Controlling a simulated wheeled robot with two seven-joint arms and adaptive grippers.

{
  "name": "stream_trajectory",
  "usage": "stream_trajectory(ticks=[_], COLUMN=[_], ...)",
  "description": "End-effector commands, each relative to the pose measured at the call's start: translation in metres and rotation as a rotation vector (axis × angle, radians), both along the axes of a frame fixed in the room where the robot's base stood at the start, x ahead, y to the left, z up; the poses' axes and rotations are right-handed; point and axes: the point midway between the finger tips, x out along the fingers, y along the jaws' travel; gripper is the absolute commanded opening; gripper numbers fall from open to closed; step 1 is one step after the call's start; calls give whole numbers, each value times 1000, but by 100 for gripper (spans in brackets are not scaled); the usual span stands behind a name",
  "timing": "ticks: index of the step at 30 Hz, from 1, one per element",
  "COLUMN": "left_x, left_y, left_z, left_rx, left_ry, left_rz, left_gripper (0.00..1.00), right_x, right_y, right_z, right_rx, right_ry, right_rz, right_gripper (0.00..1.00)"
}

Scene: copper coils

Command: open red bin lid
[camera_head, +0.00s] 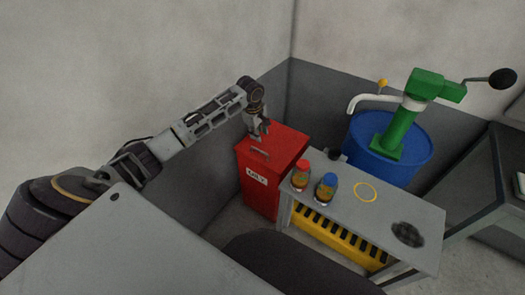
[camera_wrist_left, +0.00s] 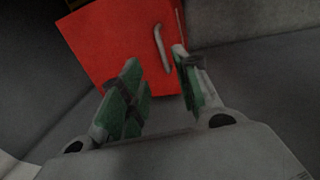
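The red bin (camera_head: 260,192) stands against the grey wall panel, left of the workbench, with a pale label on its front. Its red lid (camera_head: 285,145) is down, with a small grey handle (camera_head: 261,154) on top. My left gripper (camera_head: 259,134) is just above the lid near the handle. In the left wrist view the two green-padded fingers (camera_wrist_left: 160,85) are apart with nothing between them. The lid (camera_wrist_left: 115,45) and its handle (camera_wrist_left: 161,48) lie beyond the fingertips. My right gripper is not in view.
A grey workbench (camera_head: 390,210) to the right holds a red-capped bottle (camera_head: 301,176), a blue-capped bottle (camera_head: 326,188) and a yellow ring (camera_head: 365,191). A blue barrel (camera_head: 410,160) with a green pump (camera_head: 402,125) stands behind it. Grey panels (camera_head: 310,105) close off the back.

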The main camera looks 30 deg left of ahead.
Motion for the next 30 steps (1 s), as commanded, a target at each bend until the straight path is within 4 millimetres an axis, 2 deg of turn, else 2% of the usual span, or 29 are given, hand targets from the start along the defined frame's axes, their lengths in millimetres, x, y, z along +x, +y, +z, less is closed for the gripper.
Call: stream_trajectory(ticks=[5,14,24,30], left_x=[1,7,14,18], left_y=[-1,-1,-2,-2], left_z=[-8,-37,-74,-93], left_rx=[-1,-1,-1,0], left_ry=[0,1,2,2], left_rz=[-1,-1,0,-1], left_gripper=[32,32,32,32], right_x=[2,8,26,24], right_y=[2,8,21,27], right_z=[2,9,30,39], right_rx=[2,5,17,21], right_ry=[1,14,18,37], right_rz=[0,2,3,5], right_gripper=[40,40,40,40])
